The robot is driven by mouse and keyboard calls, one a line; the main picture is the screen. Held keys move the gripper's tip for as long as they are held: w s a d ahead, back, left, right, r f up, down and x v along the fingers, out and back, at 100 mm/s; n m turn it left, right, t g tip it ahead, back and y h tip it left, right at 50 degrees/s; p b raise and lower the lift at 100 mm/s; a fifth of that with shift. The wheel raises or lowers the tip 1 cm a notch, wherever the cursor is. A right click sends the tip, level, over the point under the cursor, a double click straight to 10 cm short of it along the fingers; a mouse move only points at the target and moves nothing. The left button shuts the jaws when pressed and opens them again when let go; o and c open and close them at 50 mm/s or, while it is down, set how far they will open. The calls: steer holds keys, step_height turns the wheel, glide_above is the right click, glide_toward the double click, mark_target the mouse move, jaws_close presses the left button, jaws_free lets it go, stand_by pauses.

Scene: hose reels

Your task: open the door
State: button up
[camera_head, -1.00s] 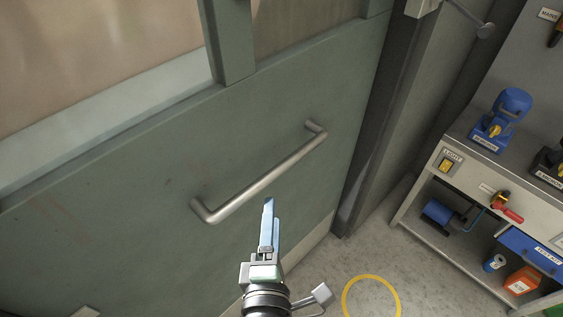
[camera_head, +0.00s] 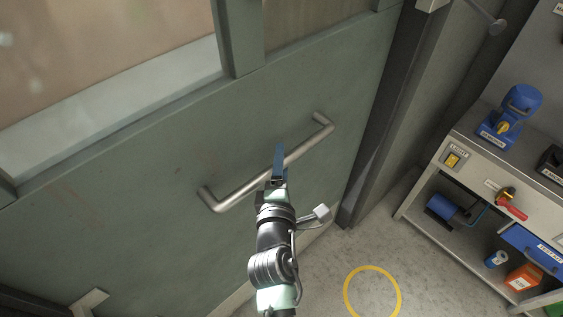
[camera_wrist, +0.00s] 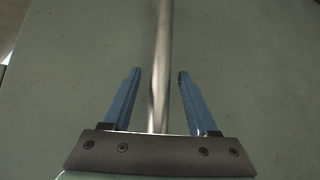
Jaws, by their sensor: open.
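The grey-green door (camera_head: 150,220) fills the left and middle of the head view, with window panes in its upper part. A metal bar handle (camera_head: 232,198) runs slantwise across it, fixed at both ends. My gripper (camera_head: 279,150) is at the middle of the handle in the head view. In the wrist view, the handle (camera_wrist: 160,60) runs lengthwise between the two blue fingers of my gripper (camera_wrist: 158,85). The fingers are open, with a gap on each side of the bar. The door looks shut against its frame.
A workbench (camera_head: 478,147) with a blue machine (camera_head: 510,115) on top stands at the right. Its lower shelf holds an orange box (camera_head: 524,277) and a can. A yellow ring (camera_head: 372,268) marks the clear grey floor between door and bench.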

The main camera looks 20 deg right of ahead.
jaws_close()
stand_by(1.4)
